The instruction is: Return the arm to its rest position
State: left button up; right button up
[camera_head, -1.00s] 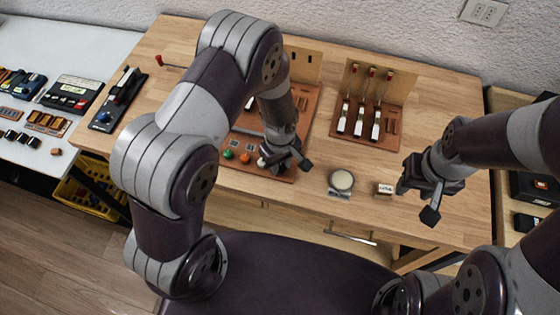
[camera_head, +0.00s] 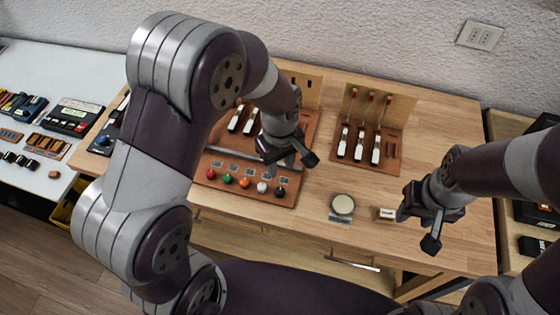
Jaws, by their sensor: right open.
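My left arm comes in from the left and bends over the wooden workbench (camera_head: 450,120). My right gripper (camera_head: 419,229) is open and empty above the front right part of the bench, beside a small labelled block (camera_head: 386,214). A round pale disc (camera_head: 342,205) lies left of that block.
A white table (camera_head: 80,70) with small devices is at the left. A shelf with dark boxes (camera_head: 540,247) is at the right. The bench's back right area is clear.

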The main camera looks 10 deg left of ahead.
pick_arm(q)
jog(key=shift+r, duration=0.5)
jog(key=s+a+r+m+t, duration=0.1)
jog(key=s+a+r+m, duration=0.3)
jog(key=s+a+m, duration=0.3)
jog(key=shift+s+m, duration=0.7)
jog(key=shift+m, duration=0.4)
jog(key=shift+s+a, duration=0.1)
